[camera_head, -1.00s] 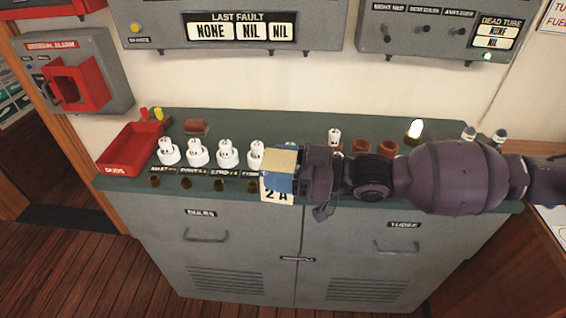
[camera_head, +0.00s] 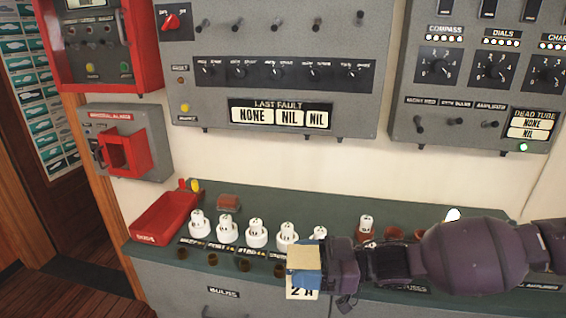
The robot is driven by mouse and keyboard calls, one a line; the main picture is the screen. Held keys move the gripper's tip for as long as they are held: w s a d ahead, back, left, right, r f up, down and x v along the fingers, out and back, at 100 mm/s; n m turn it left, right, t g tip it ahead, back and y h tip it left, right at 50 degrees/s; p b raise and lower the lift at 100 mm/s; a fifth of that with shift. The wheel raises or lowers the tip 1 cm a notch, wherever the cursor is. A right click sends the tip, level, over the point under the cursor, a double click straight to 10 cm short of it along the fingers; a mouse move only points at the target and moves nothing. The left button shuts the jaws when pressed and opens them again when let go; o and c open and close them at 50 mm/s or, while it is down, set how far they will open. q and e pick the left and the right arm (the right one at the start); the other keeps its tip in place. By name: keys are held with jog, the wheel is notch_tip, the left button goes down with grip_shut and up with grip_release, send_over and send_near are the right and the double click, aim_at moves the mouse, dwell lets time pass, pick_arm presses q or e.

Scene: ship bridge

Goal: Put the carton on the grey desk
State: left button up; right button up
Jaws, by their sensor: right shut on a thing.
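The carton (camera_head: 305,256) is a small box with a tan top and a blue side. A white panel marked "2 A" shows just under it and seems to belong to it. My right gripper (camera_head: 322,266) is shut on the carton, its arm coming in from the right. The carton is in front of or over the front edge of a grey cabinet with a green top (camera_head: 290,205); I cannot tell whether it touches it. No separate grey desk can be made out. My left gripper is out of view.
A red tray (camera_head: 165,216) stands at the top's left end. Several white tube holders (camera_head: 243,236) stand in a row, with dark sockets in front. Grey control panels (camera_head: 280,60) and a red alarm box (camera_head: 125,153) are on the wall.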

jog(key=shift+w+f, duration=0.15)
jog(key=shift+f, duration=0.7)
jog(key=w+a+r+m+t+h, duration=0.2)
jog(key=a+r+m+t+h, duration=0.2)
jog(key=a+r+m+t, duration=0.55)
jog(key=w+d+m+t+h, duration=0.2)
jog(key=d+m+t+h, duration=0.55)
jog(key=d, duration=0.85)
jog(key=s+d+f+h, duration=0.3)
jog(key=d+f, duration=0.1)
jog(key=f, duration=0.2)
jog(key=s+d+f+h, duration=0.3)
jog(key=d+f, duration=0.2)
jog(key=f, duration=0.2)
jog(key=shift+g, duration=0.3)
jog(key=shift+h, duration=0.25)
